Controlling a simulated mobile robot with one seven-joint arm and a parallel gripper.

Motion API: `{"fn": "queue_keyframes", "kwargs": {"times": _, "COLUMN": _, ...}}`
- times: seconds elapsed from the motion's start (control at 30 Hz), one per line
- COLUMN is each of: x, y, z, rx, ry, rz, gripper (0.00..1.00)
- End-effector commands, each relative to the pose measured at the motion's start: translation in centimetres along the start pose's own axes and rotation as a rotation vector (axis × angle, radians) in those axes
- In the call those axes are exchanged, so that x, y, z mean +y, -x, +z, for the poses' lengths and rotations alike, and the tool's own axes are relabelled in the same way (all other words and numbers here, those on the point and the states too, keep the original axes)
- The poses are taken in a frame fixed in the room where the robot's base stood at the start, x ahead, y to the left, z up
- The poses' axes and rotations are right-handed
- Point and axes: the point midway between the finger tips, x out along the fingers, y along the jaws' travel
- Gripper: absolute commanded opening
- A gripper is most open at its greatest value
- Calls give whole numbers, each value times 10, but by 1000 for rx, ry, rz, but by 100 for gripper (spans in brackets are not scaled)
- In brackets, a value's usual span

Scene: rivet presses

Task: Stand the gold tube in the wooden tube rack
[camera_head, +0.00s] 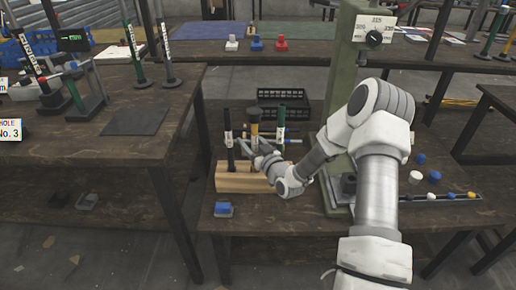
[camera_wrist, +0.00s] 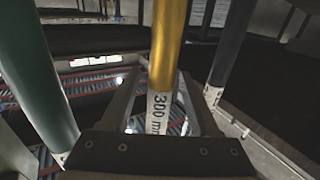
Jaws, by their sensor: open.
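The gold tube (camera_head: 254,116) is upright among the tubes at the wooden tube rack (camera_head: 235,181), with a dark tube (camera_head: 228,132) on its left and a green one (camera_head: 281,122) on its right in the head view. My gripper (camera_head: 258,146) is at the gold tube, above the rack. In the wrist view the gold tube (camera_wrist: 170,40), with a white "300 m" label, passes between the spread fingers of my gripper (camera_wrist: 163,80). The jaws are open around it. My gripper and arm hide part of the rack, and the tube's lower end cannot be seen.
The green press column (camera_head: 345,75) stands right of the rack, close to my arm. A black crate (camera_head: 283,103) is behind the rack. Several small caps (camera_head: 420,160) are on the right. A higher table (camera_head: 95,150) is left.

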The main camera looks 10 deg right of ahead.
Motion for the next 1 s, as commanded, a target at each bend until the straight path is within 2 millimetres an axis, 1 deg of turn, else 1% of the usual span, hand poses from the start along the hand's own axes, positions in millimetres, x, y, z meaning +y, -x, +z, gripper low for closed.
{"fn": "queue_keyframes", "kwargs": {"times": 0.07, "x": 0, "y": 7, "z": -1, "rx": -1, "ry": 0, "rz": 1, "gripper": 62}}
{"fn": "queue_keyframes", "kwargs": {"times": 0.17, "x": 0, "y": 24, "z": -2, "rx": -2, "ry": -1, "rz": 0, "gripper": 62}}
{"fn": "queue_keyframes", "kwargs": {"times": 0.5, "x": 1, "y": 107, "z": -2, "rx": -3, "ry": -1, "rz": 3, "gripper": 62}}
{"fn": "queue_keyframes", "kwargs": {"times": 0.7, "x": 1, "y": 147, "z": -2, "rx": -1, "ry": -2, "rz": 3, "gripper": 62}}
{"fn": "queue_keyframes", "kwargs": {"times": 0.83, "x": 1, "y": 163, "z": -1, "rx": 0, "ry": -1, "rz": 2, "gripper": 62}}
{"fn": "queue_keyframes", "kwargs": {"times": 1.0, "x": 0, "y": 171, "z": -1, "rx": 1, "ry": 1, "rz": 1, "gripper": 62}}
